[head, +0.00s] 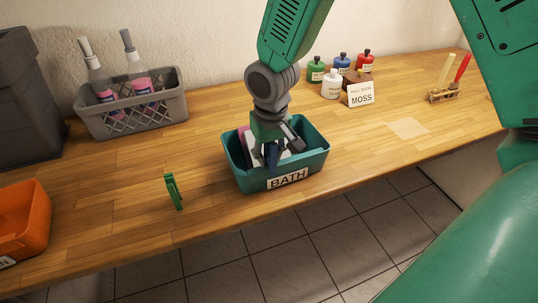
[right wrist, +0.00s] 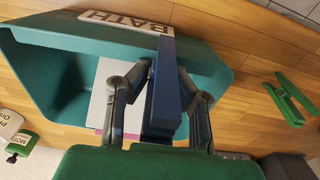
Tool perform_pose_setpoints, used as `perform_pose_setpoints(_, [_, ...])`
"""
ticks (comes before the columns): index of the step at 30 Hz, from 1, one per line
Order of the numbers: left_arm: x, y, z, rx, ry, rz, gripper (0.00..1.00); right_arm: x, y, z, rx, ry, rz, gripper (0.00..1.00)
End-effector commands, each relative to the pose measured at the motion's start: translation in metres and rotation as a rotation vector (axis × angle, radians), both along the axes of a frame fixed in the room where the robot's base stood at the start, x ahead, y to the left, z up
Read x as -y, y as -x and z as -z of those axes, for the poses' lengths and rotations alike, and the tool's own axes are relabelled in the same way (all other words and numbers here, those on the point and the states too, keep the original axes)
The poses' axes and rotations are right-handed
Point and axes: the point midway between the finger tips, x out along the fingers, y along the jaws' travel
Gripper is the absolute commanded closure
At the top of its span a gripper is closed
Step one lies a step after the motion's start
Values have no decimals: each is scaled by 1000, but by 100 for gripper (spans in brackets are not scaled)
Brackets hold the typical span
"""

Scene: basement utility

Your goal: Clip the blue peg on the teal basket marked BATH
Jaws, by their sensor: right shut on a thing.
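The teal basket (head: 312,163) stands on the wooden counter, with its white BATH label (head: 288,178) on the front wall. My right gripper (head: 272,150) points down over the basket's front part. It is shut on the blue peg (right wrist: 166,90), which also shows between the fingers in the head view (head: 271,160). In the right wrist view the peg's far end overlaps the basket's label-side rim, beside the BATH label (right wrist: 125,22). I cannot tell whether the peg grips the rim. White and pink things lie in the basket. My left gripper is out of view.
An orange bin (head: 22,215) is at the left and a grey crate (head: 150,112) with bottles behind. The counter's front edge is close.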

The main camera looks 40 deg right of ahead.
Motion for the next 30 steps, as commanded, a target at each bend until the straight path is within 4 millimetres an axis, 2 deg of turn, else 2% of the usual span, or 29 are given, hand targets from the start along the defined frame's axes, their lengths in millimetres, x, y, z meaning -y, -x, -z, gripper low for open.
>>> perform_pose_setpoints(1, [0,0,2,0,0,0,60,-1,4,7,-14,-2,-1,100])
perform_pose_setpoints(3, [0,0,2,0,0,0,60,-1,4,9,-16,-1,-1,100])
perform_pose_setpoints(27, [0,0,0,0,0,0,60,-2,6,16,-24,-3,-1,100])
perform_pose_setpoints(30, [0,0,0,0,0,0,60,-2,6,16,-24,-3,-1,97])
